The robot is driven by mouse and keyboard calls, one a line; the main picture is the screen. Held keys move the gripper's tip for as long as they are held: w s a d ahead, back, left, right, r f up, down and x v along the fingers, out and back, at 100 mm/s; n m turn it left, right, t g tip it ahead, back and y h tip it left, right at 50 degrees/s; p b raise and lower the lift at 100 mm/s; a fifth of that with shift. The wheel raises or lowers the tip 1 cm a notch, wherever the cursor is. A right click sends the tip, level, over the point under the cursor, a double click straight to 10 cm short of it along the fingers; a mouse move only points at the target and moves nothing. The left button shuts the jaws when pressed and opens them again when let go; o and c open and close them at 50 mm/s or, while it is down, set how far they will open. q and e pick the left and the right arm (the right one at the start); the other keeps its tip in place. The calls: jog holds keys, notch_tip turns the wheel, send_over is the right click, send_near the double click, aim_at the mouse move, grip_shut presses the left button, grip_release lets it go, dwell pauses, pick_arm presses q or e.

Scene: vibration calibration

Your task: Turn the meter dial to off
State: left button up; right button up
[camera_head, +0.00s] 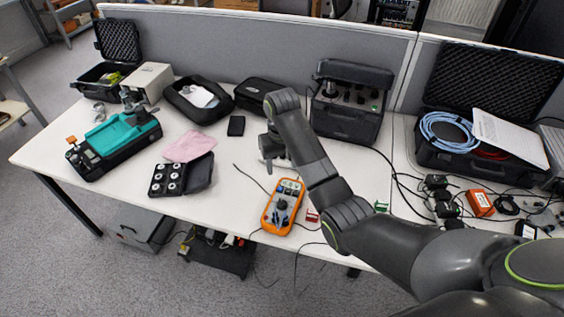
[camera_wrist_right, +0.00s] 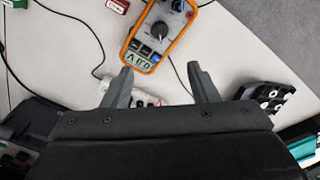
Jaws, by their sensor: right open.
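An orange-framed meter (camera_head: 283,207) lies on the white table near its front edge. Its dark round dial (camera_head: 281,205) is in the middle of its grey face. In the right wrist view the meter (camera_wrist_right: 134,54) is just beyond the fingertips, and its dial (camera_wrist_right: 159,31) shows clearly, with a display at the near end. I cannot read the dial's setting. My right gripper (camera_head: 272,160) is open and empty, above the table behind the meter; its two fingers (camera_wrist_right: 160,74) show apart in the wrist view. My left gripper is not in view.
A black case with round parts (camera_head: 168,180) and a pink cloth (camera_head: 189,147) lie left of the meter. A black-and-grey instrument case (camera_head: 347,118) stands behind. The table's front edge is close to the meter.

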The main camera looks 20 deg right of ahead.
jog(key=shift+r, duration=0.35)
